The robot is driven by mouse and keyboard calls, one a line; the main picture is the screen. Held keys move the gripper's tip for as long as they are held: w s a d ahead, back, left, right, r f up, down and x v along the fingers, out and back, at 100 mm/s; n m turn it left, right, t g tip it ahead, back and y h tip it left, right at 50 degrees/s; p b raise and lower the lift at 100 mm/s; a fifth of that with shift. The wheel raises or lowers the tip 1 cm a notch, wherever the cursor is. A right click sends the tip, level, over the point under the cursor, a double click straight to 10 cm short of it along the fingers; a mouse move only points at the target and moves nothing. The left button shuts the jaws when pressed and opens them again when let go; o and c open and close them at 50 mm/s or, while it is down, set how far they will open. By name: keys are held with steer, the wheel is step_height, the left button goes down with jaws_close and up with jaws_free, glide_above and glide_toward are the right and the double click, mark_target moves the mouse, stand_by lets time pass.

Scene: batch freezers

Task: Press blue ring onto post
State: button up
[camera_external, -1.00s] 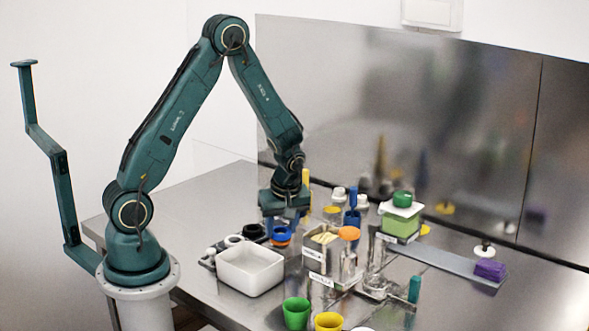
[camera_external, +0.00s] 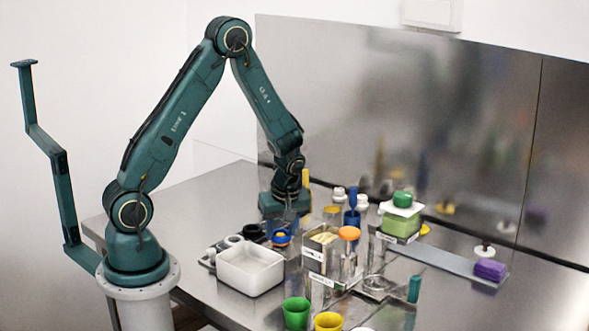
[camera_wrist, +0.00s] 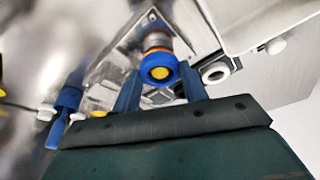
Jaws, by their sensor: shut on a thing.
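The blue ring (camera_wrist: 146,73) is between the two fingers of my gripper (camera_wrist: 160,80), which is shut on it. In the wrist view a yellow round top (camera_wrist: 160,72) shows in the ring's opening. A metal post (camera_wrist: 156,42) with an orange band lies behind the ring. In the outside view the blue ring (camera_external: 272,240) sits low under my gripper (camera_external: 281,225), around an orange and yellow middle, beside the white bin. How far down the post the ring sits is hard to tell.
A white bin (camera_external: 250,272) stands just in front. A black ring-shaped part (camera_external: 253,232) is close on the left. Metal containers (camera_external: 322,252) and a blue upright tool (camera_external: 352,212) stand to the right. Green (camera_external: 296,313) and yellow (camera_external: 329,321) cups are in front.

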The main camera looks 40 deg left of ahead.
steer(key=shift+c, duration=0.8)
steer(key=shift+f, duration=0.4)
steer(key=o, duration=1.5)
steer(key=shift+o, duration=0.2)
steer(key=shift+r, duration=0.15)
steer(key=shift+w+a+r, duration=0.1)
steer(key=shift+w+r, duration=0.05)
steer(key=shift+r, duration=3.3)
